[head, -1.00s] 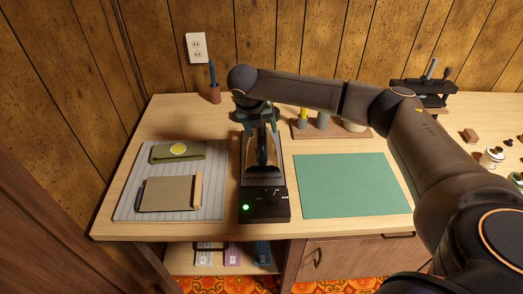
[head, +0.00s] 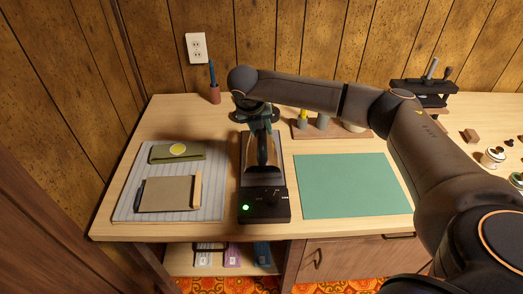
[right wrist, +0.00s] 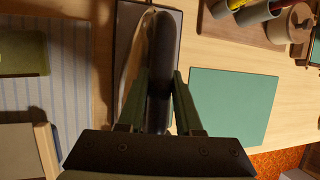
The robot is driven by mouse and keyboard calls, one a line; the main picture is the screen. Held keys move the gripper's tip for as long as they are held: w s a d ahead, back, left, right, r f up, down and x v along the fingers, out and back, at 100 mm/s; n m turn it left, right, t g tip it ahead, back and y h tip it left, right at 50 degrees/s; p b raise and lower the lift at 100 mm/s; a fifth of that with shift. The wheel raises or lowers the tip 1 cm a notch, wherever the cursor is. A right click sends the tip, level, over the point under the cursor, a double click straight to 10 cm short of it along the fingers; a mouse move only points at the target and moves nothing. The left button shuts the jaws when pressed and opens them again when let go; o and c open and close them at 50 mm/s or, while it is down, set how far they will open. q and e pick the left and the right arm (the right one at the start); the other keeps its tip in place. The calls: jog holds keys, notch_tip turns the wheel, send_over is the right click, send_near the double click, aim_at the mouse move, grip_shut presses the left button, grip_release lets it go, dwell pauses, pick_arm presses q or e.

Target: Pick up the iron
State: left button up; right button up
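The iron (head: 263,158) has a dark curved handle and a tan-and-metal body. It sits on its dark stand, whose front panel (head: 264,204) carries a lit green light and a knob. My right gripper (head: 261,128) comes down over the rear of the iron. In the right wrist view its fingers (right wrist: 160,100) lie close along both sides of the dark handle (right wrist: 161,60), and it looks shut on it. The iron shows no clear gap above the stand. My left gripper is not in view.
A striped mat (head: 213,207) with a green pouch (head: 177,152) and a tan notebook (head: 170,193) lies left of the stand. A green mat (head: 352,186) lies to the right. A wooden holder (head: 331,132) with pots stands behind it, and a pen cup (head: 214,94) stands at the back left.

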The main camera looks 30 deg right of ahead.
grip_shut()
jog(key=shift+w+r, duration=0.15)
jog(key=shift+r, duration=0.1)
dwell(0.3)
